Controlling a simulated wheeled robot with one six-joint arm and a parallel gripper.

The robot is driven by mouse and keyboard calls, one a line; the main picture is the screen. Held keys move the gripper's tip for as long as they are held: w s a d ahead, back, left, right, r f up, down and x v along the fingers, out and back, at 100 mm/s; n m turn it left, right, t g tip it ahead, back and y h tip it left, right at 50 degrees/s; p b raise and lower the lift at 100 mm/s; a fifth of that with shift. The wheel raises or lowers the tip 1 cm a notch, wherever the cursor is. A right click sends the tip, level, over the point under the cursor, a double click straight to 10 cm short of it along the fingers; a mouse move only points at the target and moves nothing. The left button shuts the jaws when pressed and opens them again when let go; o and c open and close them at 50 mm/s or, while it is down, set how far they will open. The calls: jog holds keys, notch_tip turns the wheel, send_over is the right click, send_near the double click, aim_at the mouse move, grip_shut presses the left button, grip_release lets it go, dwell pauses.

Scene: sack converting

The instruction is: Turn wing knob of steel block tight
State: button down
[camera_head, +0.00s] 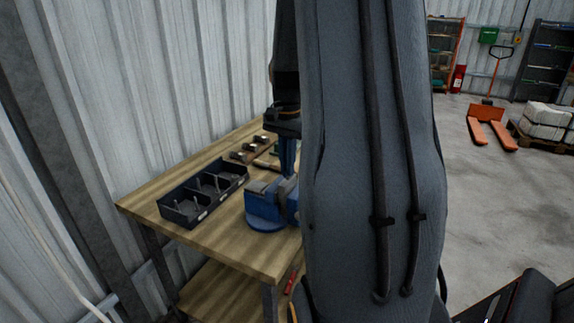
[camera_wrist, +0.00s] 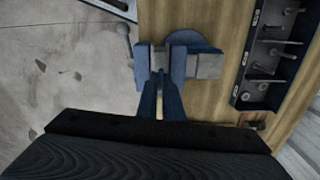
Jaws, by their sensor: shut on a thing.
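A blue vise (camera_head: 262,208) stands on the workbench, and it also shows in the wrist view (camera_wrist: 179,65). A grey steel block (camera_wrist: 160,57) appears to sit between its jaws; its edges are hard to make out. My gripper (camera_head: 288,172) points down at the vise from above. In the wrist view my gripper's two blue fingers (camera_wrist: 162,78) are close together, with their tips at the block. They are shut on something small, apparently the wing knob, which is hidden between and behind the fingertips. My arm covers the right side of the vise in the head view.
A black divided tray (camera_head: 204,193) with several bolts lies left of the vise on the wooden workbench (camera_head: 262,256). Several small tools (camera_head: 254,146) lie behind it. A corrugated wall (camera_head: 160,90) borders the bench. An orange pallet jack (camera_head: 487,114) stands far right on open floor.

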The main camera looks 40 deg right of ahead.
jog(key=m, duration=1.1)
jog(key=shift+m, duration=0.3)
jog(key=m, duration=1)
jog(key=shift+b, duration=0.4)
jog(key=shift+s+m, duration=0.1)
jog(key=shift+m, duration=0.4)
jog(key=c, duration=1.9)
grip_release()
